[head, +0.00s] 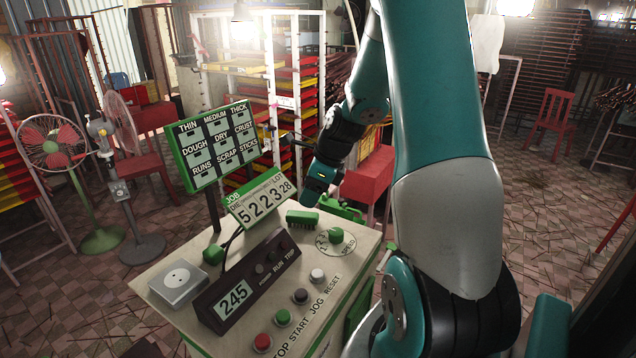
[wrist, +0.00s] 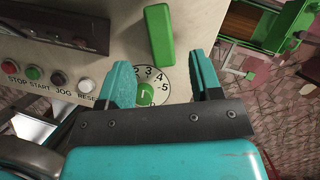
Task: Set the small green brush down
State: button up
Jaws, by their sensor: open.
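The small green brush (head: 302,217) rests on the cream top of the control console (head: 193,325), near its back edge and beside the speed dial (head: 336,236). In the wrist view the brush (wrist: 159,35) shows its plain green back, beyond my fingertips and roughly in line with the gap between them. My gripper (wrist: 162,78) is open, with teal fingers spread apart and nothing between them but the view of the console and the numbered dial (wrist: 152,88). In the head view my fingers are hard to make out.
A job number display (head: 262,204) and a green-framed label board (head: 214,146) stand behind the console's left part. A dark 245 panel (head: 236,290), a white socket box (head: 178,283) and several push buttons (head: 300,296) occupy the top. Green machinery (wrist: 270,25) lies past the edge.

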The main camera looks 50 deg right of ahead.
jog(key=a+v, duration=0.1)
jog(key=v, duration=0.3)
jog(key=s+a+r+n+g+y, duration=0.1)
jog(key=s+a+r+n, duration=0.15)
jog(key=a+n, duration=0.8)
jog(key=s+a+r+n+g, duration=0.1)
jog(key=a+r+n, duration=0.3)
jog(key=a+n, duration=0.65)
jog(key=s+a+r+n+g, duration=0.1)
jog(key=s+a+n+g, duration=0.1)
jog(key=s+a+n, duration=1.1)
jog(key=n, duration=0.3)
jog(key=shift+s+a+r+y, duration=0.2)
jog(key=shift+s+r+y, duration=0.1)
jog(key=shift+r+y, duration=0.1)
